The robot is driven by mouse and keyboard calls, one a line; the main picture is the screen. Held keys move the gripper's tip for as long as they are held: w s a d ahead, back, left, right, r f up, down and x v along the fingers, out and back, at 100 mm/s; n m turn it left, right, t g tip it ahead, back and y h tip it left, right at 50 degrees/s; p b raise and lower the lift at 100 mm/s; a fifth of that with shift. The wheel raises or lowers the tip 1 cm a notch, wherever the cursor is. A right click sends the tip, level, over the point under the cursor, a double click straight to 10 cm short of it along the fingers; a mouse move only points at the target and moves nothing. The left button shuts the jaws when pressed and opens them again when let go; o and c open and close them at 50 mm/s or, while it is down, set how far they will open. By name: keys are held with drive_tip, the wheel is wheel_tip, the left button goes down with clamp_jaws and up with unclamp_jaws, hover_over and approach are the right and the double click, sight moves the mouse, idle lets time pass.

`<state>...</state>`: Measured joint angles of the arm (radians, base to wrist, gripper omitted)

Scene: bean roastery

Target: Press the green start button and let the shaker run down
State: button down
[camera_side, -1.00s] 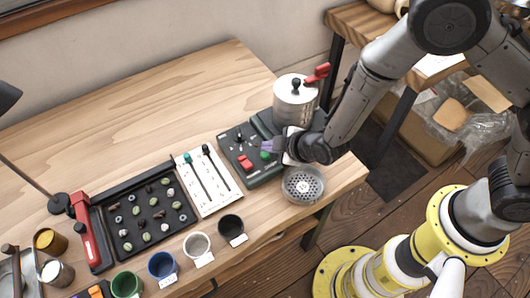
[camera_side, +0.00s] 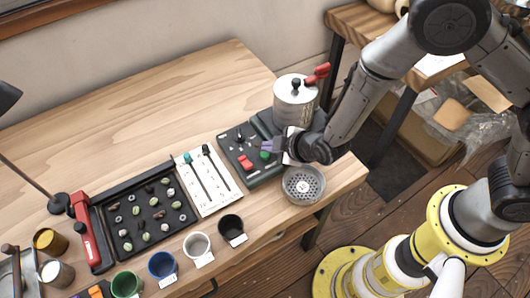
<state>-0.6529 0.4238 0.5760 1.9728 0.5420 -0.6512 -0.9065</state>
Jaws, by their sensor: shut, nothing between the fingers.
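The green start button (camera_side: 265,155) sits on the dark control panel (camera_side: 259,175), to the right of a red rocker switch (camera_side: 245,163). My gripper (camera_side: 268,146) is shut and empty, with its fingertips just above and beside the green button. I cannot tell whether they touch it. A silver lidded drum (camera_side: 294,104) with a red handle stands behind my gripper. The shaker may be the black tray (camera_side: 123,251) with rows of beans at the left, with a red handle on its left side; I cannot tell for certain.
A white slider panel (camera_side: 208,181) lies left of the control panel. A round perforated metal dish (camera_side: 303,186) sits in front of my gripper. Several cups, among them a blue one (camera_side: 161,266), line the front edge. The back of the table (camera_side: 140,110) is clear.

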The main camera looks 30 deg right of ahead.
drive_tip(key=shift+f, duration=0.15)
idle(0.4)
drive_tip(key=shift+f, duration=0.3)
